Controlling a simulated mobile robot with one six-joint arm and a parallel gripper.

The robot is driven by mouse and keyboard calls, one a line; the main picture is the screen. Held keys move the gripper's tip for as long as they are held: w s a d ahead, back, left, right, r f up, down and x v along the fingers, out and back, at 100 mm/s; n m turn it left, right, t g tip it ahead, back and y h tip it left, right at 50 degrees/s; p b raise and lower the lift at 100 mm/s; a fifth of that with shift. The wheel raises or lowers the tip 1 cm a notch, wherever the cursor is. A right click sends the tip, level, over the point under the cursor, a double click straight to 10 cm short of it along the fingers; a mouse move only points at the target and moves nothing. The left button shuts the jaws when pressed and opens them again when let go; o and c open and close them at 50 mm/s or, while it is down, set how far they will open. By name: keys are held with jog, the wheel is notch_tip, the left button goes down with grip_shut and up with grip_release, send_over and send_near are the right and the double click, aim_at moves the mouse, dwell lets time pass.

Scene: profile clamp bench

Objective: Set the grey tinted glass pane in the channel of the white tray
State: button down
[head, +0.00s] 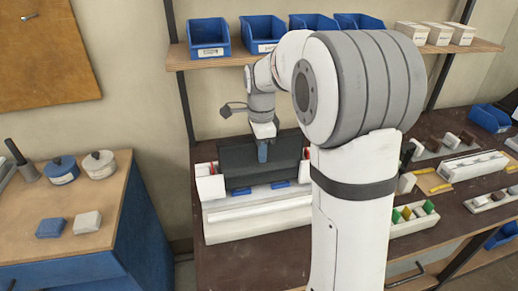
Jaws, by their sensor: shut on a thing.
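The grey tinted glass pane (236,162) is a wide, dark sheet that stands roughly upright over the white tray (250,230). My gripper (263,152) is shut on the pane near the middle of its upper part, reaching it from above. The pane spans most of the width between the tray's white end blocks (210,187). Its lower edge is close to the tray, but I cannot tell whether it sits in the channel or hangs just above it. My own arm hides the tray's right end.
Two blue pads (247,190) lie along the tray, in front of the pane. A shelf with blue bins (208,37) runs above and behind. Blocks and racks (413,211) fill the bench to the right. A blue cabinet (120,240) stands left.

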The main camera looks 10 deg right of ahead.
jog(key=shift+f+b, duration=0.45)
jog(key=shift+f, duration=0.3)
jog(key=c, duration=1.2)
grip_release()
jog(key=shift+o, duration=0.2)
jog(key=shift+r+p, duration=3.2)
jog(key=shift+r, duration=0.85)
jog(key=s+n+t, duration=0.3)
jog(key=s+n, duration=1.5)
jog(key=s, duration=0.6)
jog(key=shift+r, duration=0.15)
